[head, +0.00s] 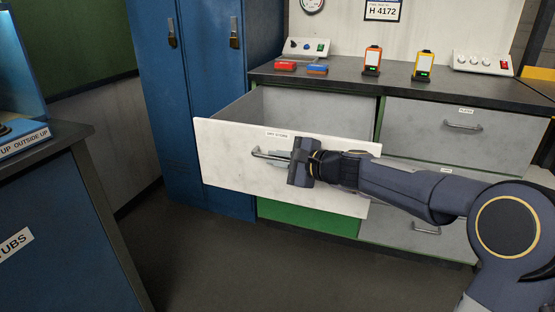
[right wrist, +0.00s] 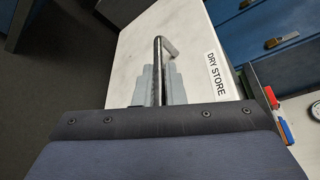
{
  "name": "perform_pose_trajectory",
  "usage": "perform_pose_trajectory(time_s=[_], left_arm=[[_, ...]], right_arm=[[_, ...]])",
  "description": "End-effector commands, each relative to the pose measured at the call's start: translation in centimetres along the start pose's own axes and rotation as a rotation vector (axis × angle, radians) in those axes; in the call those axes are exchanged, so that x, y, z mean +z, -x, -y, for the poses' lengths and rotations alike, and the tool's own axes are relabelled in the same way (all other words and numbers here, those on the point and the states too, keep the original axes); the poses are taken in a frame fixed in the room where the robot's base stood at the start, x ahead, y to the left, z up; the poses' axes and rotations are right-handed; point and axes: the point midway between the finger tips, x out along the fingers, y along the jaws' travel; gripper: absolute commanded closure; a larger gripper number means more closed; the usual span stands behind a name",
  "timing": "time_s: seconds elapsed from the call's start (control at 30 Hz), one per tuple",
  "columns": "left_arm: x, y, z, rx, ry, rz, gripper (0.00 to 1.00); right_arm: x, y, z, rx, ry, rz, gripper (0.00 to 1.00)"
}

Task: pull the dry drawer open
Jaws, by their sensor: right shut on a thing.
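The dry drawer (head: 230,165) has a white front with a dry store label and stands pulled well out of the counter in the head view. Its grey inner walls show, but its floor is hidden. Its metal bar handle (head: 264,154) is on the front. My right gripper (head: 284,160) is shut on the handle. In the right wrist view, the two grey fingers lie on either side of the handle bar (right wrist: 157,70), and the label (right wrist: 215,72) reads DRY STORE. My left gripper is not in view.
Closed grey drawers (head: 440,130) are right of the open one. The dark countertop (head: 430,92) holds red and blue items, two handheld devices and switch boxes. Blue lockers (head: 205,100) stand left behind the drawer. A blue bench (head: 60,210) is at left; the floor between is clear.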

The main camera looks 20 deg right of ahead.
Motion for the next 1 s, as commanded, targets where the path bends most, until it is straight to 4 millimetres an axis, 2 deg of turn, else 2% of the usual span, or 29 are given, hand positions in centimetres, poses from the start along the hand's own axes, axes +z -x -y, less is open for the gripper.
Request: perform_pose_trajectory(time_s=[0.2,0.23,0.37,0.7,0.77,1.0], left_arm=[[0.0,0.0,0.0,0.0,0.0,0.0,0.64],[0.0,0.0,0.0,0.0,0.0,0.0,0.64],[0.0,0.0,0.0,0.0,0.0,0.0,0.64],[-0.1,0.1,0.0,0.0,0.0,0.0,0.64],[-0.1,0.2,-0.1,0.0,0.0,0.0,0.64],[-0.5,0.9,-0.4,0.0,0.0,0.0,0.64]], right_arm=[[-0.1,0.0,0.0,0.0,0.001,-0.001,1.0],[-0.1,0.0,0.0,0.0,0.0,-0.001,0.86],[-0.1,0.0,0.0,0.0,0.0,-0.001,0.69],[0.0,0.4,0.1,-0.001,0.0,-0.001,0.68],[0.0,1.0,0.2,-0.001,0.0,-0.002,0.68],[0.0,5.1,0.2,-0.002,0.0,-0.004,0.68]])
